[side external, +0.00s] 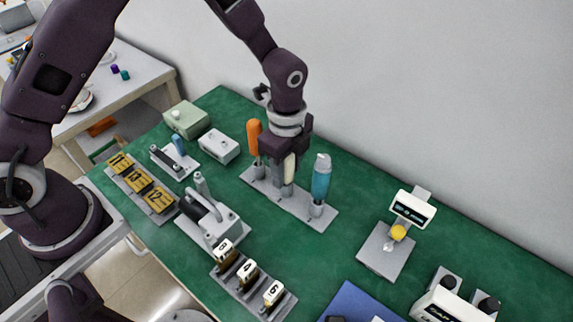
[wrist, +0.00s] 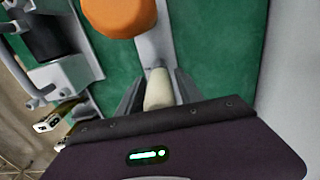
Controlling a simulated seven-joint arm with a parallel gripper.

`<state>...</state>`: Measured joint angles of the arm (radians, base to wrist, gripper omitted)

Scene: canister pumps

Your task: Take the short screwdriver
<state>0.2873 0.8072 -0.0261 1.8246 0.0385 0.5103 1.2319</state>
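A grey screwdriver stand (side external: 262,187) holds three upright screwdrivers in a row. The orange-handled one (side external: 254,137) is at the left end, and its orange handle also shows large at the top of the wrist view (wrist: 120,15). The teal-handled one (side external: 321,180) is at the right end. The cream-handled screwdriver (side external: 290,166) is in the middle and looks the shortest. My gripper (side external: 287,186) points down over it. In the wrist view, the cream handle (wrist: 159,90) lies between my two fingers, which look open around it. Its shaft is hidden.
The orange and teal handles stand close on either side of my gripper. A grey canister pump (side external: 212,222), a white box (side external: 219,146) and a green box (side external: 187,119) are nearby. A scale with a display (side external: 384,251) stands to the right, with clear green bench between.

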